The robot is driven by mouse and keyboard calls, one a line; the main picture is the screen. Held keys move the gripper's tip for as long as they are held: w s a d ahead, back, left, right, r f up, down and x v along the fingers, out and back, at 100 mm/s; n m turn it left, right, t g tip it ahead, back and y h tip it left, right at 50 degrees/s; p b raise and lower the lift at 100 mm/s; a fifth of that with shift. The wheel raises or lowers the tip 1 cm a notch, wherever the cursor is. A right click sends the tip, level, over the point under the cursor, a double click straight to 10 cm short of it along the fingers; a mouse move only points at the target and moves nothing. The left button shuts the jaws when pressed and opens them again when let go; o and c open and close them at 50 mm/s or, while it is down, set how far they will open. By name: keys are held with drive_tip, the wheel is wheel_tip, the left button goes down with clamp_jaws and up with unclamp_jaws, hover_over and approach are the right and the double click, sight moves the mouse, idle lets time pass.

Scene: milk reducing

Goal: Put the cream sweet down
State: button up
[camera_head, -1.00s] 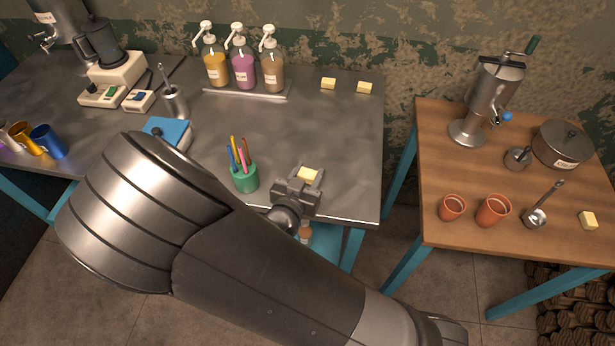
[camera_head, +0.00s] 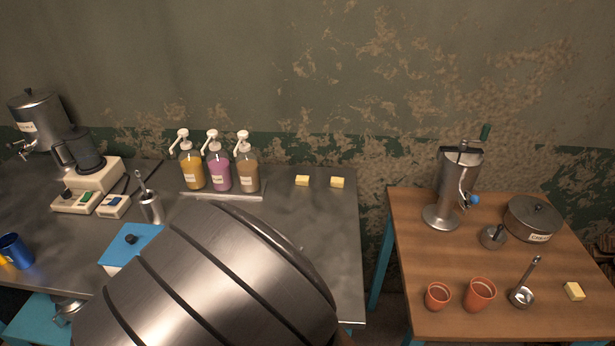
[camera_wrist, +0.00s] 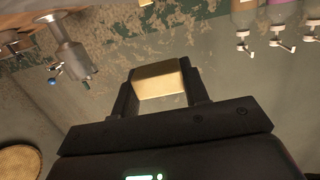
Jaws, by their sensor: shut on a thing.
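My gripper (camera_wrist: 157,76) is shut on a cream sweet (camera_wrist: 158,84), a pale yellow block between its two dark fingers in the wrist view. In the head view my arm hides the gripper and the held sweet. Two more cream sweets lie at the back of the metal table in the head view, a left one (camera_head: 302,181) and a right one (camera_head: 337,182). Another cream sweet (camera_head: 574,291) lies at the right of the wooden table. The wrist view looks upside down, with the wall behind the held sweet.
Several pump bottles (camera_head: 220,172) stand on a tray at the back of the metal table (camera_head: 318,240). A gap separates the tables.

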drive_tip(key=w+d+f+m+h, duration=0.1)
drive_tip(key=w+d, duration=0.8)
drive_tip(key=d, duration=0.3)
drive_tip(key=w+d+f+h, duration=0.1)
drive_tip(key=w+d, duration=0.8)
drive_tip(key=d, duration=0.3)
drive_tip(key=w+a+r+n+g+y, duration=0.2)
drive_tip(key=a+n+y, duration=0.2)
drive_tip(key=n+y, duration=0.3)
drive_tip(key=w+a+r+n+g+y, duration=0.25)
drive_tip(key=a+n+y, duration=0.25)
drive_tip(key=y, duration=0.4)
drive_tip(key=s+d+f+n+g+y, duration=0.1)
drive_tip(key=s+d+n+g+y, duration=0.15)
drive_tip(key=s+n+g, duration=0.3)
drive_tip(key=s+d+f+n+g+y, duration=0.1)
drive_tip(key=s+d+n+g+y, duration=0.1)
drive_tip(key=s+n+g+y, duration=0.3)
drive_tip(key=m+g+h, duration=0.1)
drive_tip(key=h, duration=0.1)
hover_over(326, 243)
wheel_tip(326, 243, down, 6)
drive_tip(key=shift+f, duration=2.15)
